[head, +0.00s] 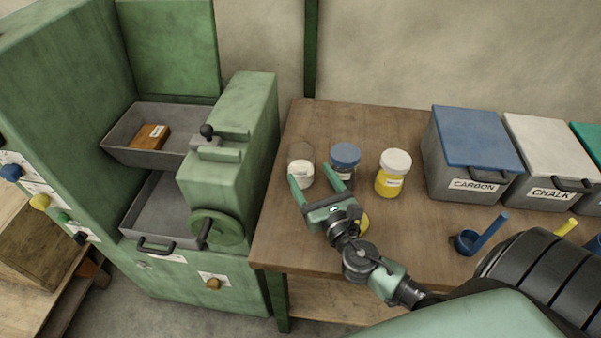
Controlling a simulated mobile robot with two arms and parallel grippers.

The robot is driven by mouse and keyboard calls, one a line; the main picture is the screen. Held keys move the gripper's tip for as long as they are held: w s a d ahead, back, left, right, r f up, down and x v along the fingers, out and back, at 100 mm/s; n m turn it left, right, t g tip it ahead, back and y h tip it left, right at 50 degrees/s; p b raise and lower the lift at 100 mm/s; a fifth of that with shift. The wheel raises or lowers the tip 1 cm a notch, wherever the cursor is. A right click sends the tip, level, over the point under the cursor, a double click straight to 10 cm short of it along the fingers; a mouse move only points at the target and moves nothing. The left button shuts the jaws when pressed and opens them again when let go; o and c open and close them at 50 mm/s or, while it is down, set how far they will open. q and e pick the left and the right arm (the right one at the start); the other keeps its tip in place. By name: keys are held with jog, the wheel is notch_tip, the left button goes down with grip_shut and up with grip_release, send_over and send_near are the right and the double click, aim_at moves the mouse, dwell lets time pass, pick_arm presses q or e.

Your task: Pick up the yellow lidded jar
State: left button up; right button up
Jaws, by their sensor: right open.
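A jar with a white lid and yellow contents (390,183) stands upright on the wooden table, with a pale label on its front. To its left stands a jar with a blue lid (345,156), its lower part partly hidden by my gripper. My right gripper (320,183) is open, its fingers pointing away, left of the yellow jar and apart from it. Its fingertips overlap a clear glass jar with white contents (301,172) and the blue-lidded jar in the picture; I cannot tell if they touch. A small yellow thing (364,223) is mostly hidden behind my right wrist.
Grey bins labelled CARBON (472,186) and CHALK (551,194) stand to the right. A blue scoop (468,241) lies in front of them. A green machine (228,150) with trays stands left of the table (290,240). The table is clear between the yellow jar and CARBON bin.

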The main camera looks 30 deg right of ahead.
aim_at(300, 158)
jog(key=shift+w+f, duration=0.15)
jog(key=w, duration=0.2)
jog(key=w+p, duration=0.1)
jog(key=w, duration=0.1)
jog(key=w+d, duration=0.1)
jog(key=w, duration=0.1)
jog(key=shift+w, duration=0.15)
jog(key=shift+w+d+f, duration=0.15)
jog(key=shift+w, duration=0.45)
pick_arm(q)
jog(key=shift+r, duration=0.6)
pick_arm(e)
jog(key=c, duration=1.3)
